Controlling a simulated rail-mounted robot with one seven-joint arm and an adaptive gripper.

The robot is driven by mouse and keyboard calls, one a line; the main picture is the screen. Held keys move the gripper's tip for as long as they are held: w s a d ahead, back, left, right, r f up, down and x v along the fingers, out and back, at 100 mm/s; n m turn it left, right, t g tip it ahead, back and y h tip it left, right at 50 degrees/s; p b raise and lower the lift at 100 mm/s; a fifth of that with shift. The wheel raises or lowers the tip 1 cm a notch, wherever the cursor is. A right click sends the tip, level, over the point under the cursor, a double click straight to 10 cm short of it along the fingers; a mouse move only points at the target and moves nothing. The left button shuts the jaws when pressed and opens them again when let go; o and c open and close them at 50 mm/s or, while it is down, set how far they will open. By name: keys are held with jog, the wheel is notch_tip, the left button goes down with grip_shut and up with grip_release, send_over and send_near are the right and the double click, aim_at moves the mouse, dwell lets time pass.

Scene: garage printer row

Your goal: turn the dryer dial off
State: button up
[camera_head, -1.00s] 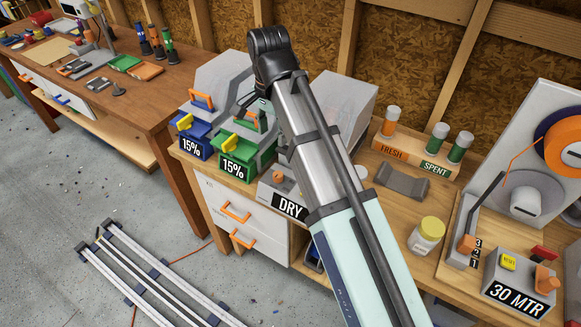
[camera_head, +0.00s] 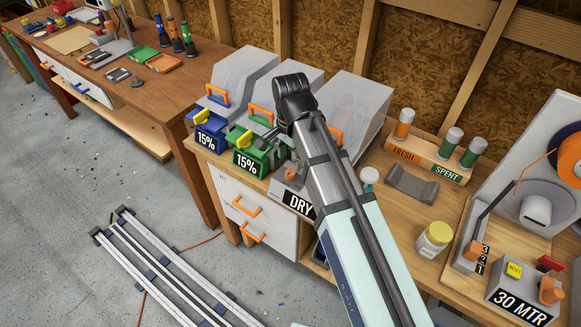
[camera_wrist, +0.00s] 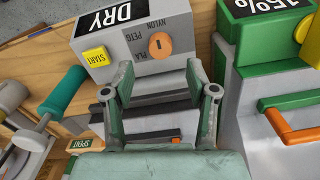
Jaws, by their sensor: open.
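The dryer (camera_head: 298,202) is a grey box with a black DRY label on the workbench. Its orange dial (camera_head: 289,174) is partly visible beside my arm. In the wrist view the dryer (camera_wrist: 180,25) appears upside down at the top, with a yellow START button (camera_wrist: 96,54) and the orange dial (camera_wrist: 157,44) by the words PLA, PETG and NYLON. I cannot tell which setting the dial points to. My gripper (camera_wrist: 160,72) is open and empty, its fingertips apart below the dial in the picture, not around it. In the head view my arm hides much of the dryer.
A green bin (camera_head: 253,160) and a blue bin (camera_head: 208,138), both labelled 15%, stand left of the dryer. A grey cradle (camera_head: 411,184), a yellow-lidded jar (camera_head: 434,238) and the FRESH/SPENT rack (camera_head: 428,158) stand to the right. A printer labelled 30 MTR (camera_head: 520,305) is farther right.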

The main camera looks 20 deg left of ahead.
aim_at(290, 172)
jog(key=shift+f+p, duration=0.45)
jog(key=shift+f, duration=2.4)
grip_shut()
